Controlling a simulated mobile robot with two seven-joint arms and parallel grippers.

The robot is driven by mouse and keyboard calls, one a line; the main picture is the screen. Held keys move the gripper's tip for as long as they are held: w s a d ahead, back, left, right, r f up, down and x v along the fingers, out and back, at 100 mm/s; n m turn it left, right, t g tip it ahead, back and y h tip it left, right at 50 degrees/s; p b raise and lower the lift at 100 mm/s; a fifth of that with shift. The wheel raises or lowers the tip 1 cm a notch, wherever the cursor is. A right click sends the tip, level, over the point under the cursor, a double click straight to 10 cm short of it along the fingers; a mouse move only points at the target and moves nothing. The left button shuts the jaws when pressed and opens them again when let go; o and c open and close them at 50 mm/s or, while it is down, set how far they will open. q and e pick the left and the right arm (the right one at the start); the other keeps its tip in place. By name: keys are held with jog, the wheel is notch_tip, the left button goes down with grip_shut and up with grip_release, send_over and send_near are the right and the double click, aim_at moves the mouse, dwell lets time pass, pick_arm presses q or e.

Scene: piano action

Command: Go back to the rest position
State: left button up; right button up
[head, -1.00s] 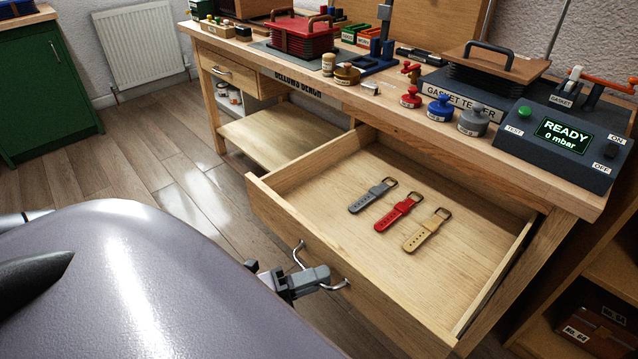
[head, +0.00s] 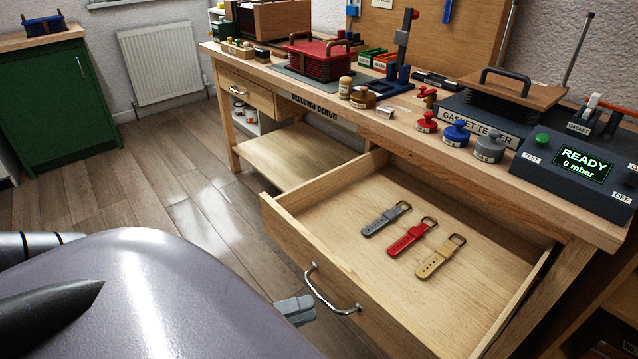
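My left gripper (head: 295,309) shows only as grey fingertips past the edge of my body, which hides the rest of it. It is just left of the metal handle (head: 331,292) of the open drawer (head: 367,309) and looks apart from it. Whether the fingers are open or shut is not clear from this angle. My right gripper is out of view. The drawer stands pulled out, with a grey strap (head: 385,219), a red strap (head: 412,236) and a tan strap (head: 440,257) lying flat in it.
The workbench (head: 405,125) carries a gasket tester (head: 480,128) reading READY 0 mbar, coloured weights and red bellows (head: 318,60). A green cabinet (head: 50,105) and a radiator (head: 166,65) stand at the back left. The floor (head: 150,190) left of the bench is clear.

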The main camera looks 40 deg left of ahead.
pick_arm(q)
jog(key=shift+v, duration=0.95)
